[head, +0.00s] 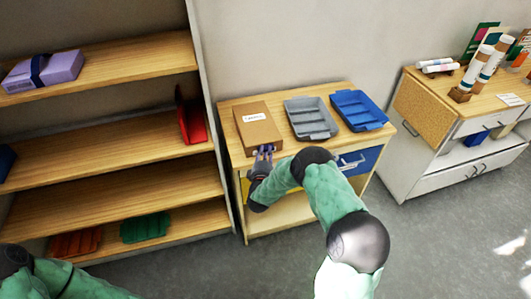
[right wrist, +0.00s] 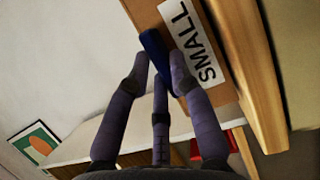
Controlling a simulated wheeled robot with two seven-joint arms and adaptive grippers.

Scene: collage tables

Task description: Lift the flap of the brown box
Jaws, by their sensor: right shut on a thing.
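The brown box (head: 257,126) lies on the left of the small wooden table, with a white label on its top. In the head view its top looks flat and closed. In the right wrist view the label reads SMALL (right wrist: 188,42), and a dark blue tab (right wrist: 154,48) sticks out beside it. My right gripper (head: 264,152) is at the box's front edge. In the wrist view its fingers (right wrist: 160,68) are shut on the blue tab. My left arm shows at the lower left of the head view; its gripper is out of view.
A grey tray (head: 311,118) and a blue tray (head: 358,110) lie right of the box on the wooden table (head: 231,143). A tall shelf unit (head: 110,128) stands at the left, a white cabinet (head: 432,170) at the right. Open floor lies in front.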

